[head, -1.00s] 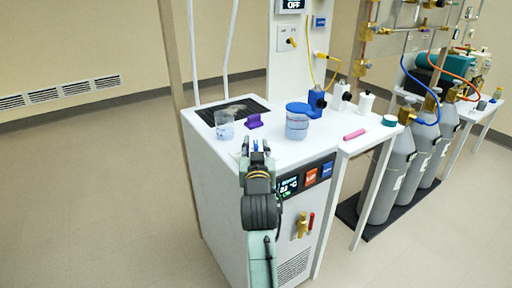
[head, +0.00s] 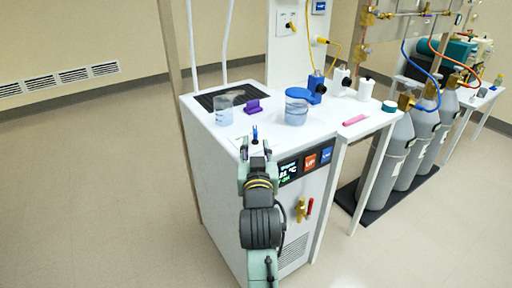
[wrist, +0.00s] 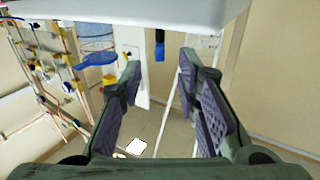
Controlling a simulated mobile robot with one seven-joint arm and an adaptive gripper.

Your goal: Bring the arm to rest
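My gripper (head: 255,150) is at the front edge of the white bench top, seen from behind in the head view. In the wrist view its two dark fingers (wrist: 163,95) stand wide apart with nothing between the pads. A small blue upright piece (head: 255,134) shows just beyond the fingertips; in the wrist view it appears (wrist: 159,45) between and beyond the fingers, apart from both. The wrist view is upside down, with the bench top along its upper edge.
The bench top (head: 270,135) carries a clear beaker (head: 224,112), a purple holder (head: 257,106), a round jar (head: 297,110), a blue bottle (head: 315,88) and a pink stick (head: 355,120). Grey gas cylinders (head: 390,160) stand at right. The floor at left (head: 90,190) is clear.

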